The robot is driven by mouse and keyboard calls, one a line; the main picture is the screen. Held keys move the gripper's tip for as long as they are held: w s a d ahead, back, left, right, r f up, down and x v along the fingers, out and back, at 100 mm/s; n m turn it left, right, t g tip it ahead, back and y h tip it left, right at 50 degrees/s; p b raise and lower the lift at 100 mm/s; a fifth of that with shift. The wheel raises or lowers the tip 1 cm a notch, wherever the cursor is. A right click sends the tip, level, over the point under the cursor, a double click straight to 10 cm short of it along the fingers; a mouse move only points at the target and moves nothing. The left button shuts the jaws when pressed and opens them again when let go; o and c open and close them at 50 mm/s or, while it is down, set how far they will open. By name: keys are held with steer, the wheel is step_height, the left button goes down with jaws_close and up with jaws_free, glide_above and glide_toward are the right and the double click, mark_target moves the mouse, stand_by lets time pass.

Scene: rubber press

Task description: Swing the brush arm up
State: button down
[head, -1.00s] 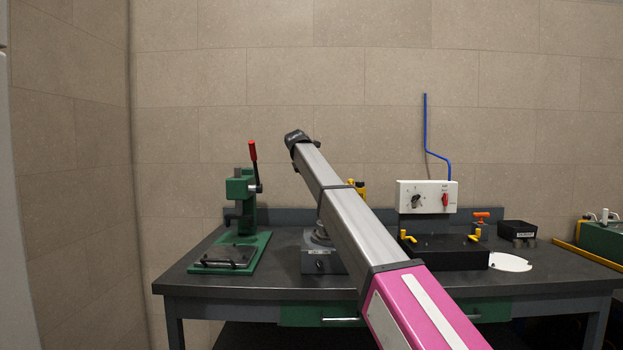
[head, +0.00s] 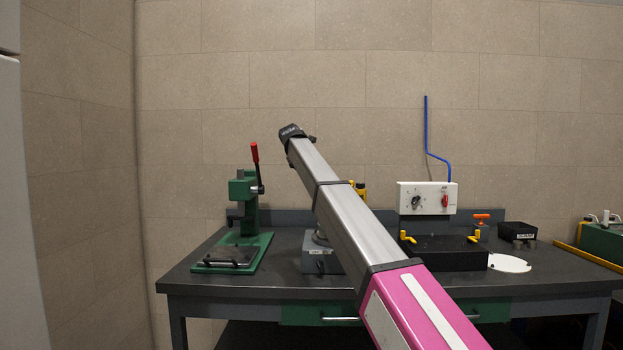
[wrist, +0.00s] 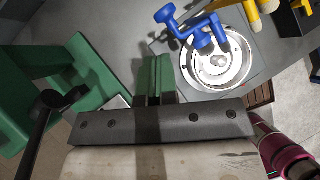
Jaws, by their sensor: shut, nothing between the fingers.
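In the wrist view a blue arm (wrist: 190,30) with a knob-ended handle reaches across a round silver dish (wrist: 222,75); I take it for the brush arm. It lies low over the dish. In the head view the grey box-shaped unit (head: 314,262) that seems to carry the dish shows beside my arm, and the blue arm is hidden. My gripper (wrist: 153,58) is in the wrist view, shut and empty, left of the dish and apart from the blue arm. In the head view my arm hides the gripper.
A green lever press (head: 245,205) with a red-tipped handle stands left on the dark bench (head: 185,282). A white control box (head: 427,197), a black block (head: 445,258) with yellow clamps and a white disc (head: 509,263) are to the right. Yellow parts (wrist: 268,6) show beyond the dish.

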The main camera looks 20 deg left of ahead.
steer(key=w+r+v, duration=0.1)
steer(key=v, duration=0.7)
steer(key=shift+w+a, duration=0.25)
steer(key=shift+a, duration=0.1)
